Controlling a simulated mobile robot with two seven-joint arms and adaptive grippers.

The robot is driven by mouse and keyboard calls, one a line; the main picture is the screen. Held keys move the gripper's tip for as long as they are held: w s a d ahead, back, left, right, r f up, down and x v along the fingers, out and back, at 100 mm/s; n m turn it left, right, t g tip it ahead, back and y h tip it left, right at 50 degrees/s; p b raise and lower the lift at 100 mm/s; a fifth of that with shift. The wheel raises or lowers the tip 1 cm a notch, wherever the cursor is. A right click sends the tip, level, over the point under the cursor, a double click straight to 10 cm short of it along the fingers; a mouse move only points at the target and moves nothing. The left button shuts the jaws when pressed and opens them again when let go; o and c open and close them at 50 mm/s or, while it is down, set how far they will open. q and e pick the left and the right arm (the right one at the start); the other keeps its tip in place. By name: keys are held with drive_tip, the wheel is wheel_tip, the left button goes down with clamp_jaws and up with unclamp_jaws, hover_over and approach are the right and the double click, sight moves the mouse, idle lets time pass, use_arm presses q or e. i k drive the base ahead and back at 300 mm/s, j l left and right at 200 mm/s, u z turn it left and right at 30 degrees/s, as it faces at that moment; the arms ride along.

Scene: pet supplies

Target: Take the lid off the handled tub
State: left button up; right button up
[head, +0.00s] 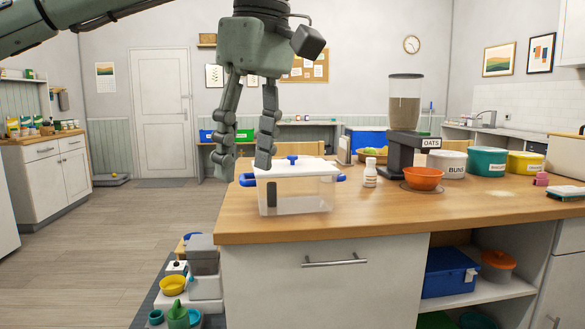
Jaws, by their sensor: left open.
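The handled tub (311,196) is a clear box with blue handles at its sides. It stands on the wooden counter near the counter's left end. Its white lid (311,169) lies on top and has a small blue knob (292,159) in the middle. My left gripper (243,162) comes down from above with its fingers apart and empty. Its fingertips are at the tub's left side in the picture, one near the lid's left end; I cannot tell whether they touch. My right gripper is not in view.
An orange bowl (424,178) sits under an oats dispenser (405,110) right of the tub. A small white bottle (370,172) stands between them. Labelled tubs (487,161) line the counter's right. Bare wood lies in front.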

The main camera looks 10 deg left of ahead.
sight(294, 166)
drive_tip(key=i, duration=1.5)
